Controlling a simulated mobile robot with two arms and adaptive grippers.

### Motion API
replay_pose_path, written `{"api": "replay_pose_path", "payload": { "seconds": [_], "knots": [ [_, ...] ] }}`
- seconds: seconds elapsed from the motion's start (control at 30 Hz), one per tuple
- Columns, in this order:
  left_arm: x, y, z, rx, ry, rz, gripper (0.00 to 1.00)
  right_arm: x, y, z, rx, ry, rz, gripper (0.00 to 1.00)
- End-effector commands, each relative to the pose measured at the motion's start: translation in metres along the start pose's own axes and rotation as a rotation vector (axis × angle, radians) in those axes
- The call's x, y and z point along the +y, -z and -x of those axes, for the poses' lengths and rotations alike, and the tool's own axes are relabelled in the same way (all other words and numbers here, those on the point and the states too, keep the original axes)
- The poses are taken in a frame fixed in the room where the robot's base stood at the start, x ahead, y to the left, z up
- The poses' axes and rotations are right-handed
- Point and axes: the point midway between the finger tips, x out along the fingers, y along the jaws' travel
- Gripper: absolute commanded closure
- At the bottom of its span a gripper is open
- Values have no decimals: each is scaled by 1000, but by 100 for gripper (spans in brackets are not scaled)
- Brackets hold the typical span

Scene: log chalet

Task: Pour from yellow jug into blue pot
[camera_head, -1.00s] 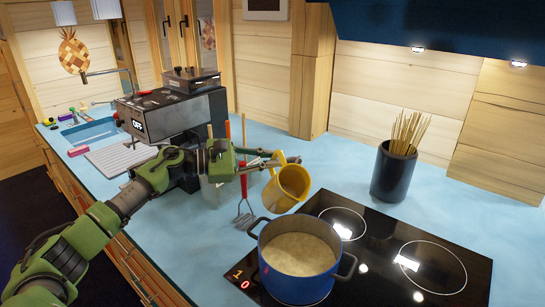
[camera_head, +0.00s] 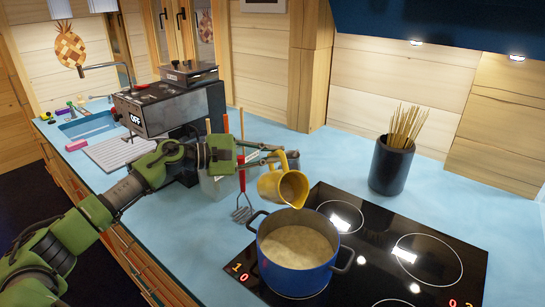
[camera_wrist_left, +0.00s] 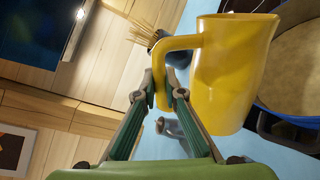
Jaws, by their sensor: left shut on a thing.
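The yellow jug (camera_head: 270,188) is held by its handle in my left gripper (camera_head: 267,162). It is tilted with its mouth toward the right, over the far rim of the blue pot. In the left wrist view the jug (camera_wrist_left: 232,75) fills the right of the picture, and the gripper's fingers (camera_wrist_left: 162,92) are closed at its handle. The blue pot (camera_head: 292,279) stands on the stove and holds a pale, beige content. Its rim also shows at the right of the left wrist view (camera_wrist_left: 270,108). I cannot make out a stream from the jug. My right gripper is not in view.
The black cooktop (camera_head: 395,270) lies under the pot. A dark holder with spaghetti (camera_head: 390,167) stands behind it. A red-handled masher (camera_head: 242,195) and a utensil container (camera_head: 215,185) are left of the jug. A coffee machine (camera_head: 165,110) stands farther left. Blue counter is free behind the cooktop.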

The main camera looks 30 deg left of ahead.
Motion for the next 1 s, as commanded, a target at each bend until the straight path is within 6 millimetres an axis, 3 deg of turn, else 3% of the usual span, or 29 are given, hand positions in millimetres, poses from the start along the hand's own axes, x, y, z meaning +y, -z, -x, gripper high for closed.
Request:
{"api": "replay_pose_path", "payload": {
  "seconds": [1.0],
  "knots": [
    [-11, -12, -2, 39, -6, -209, 100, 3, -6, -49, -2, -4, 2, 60]
  ]
}}
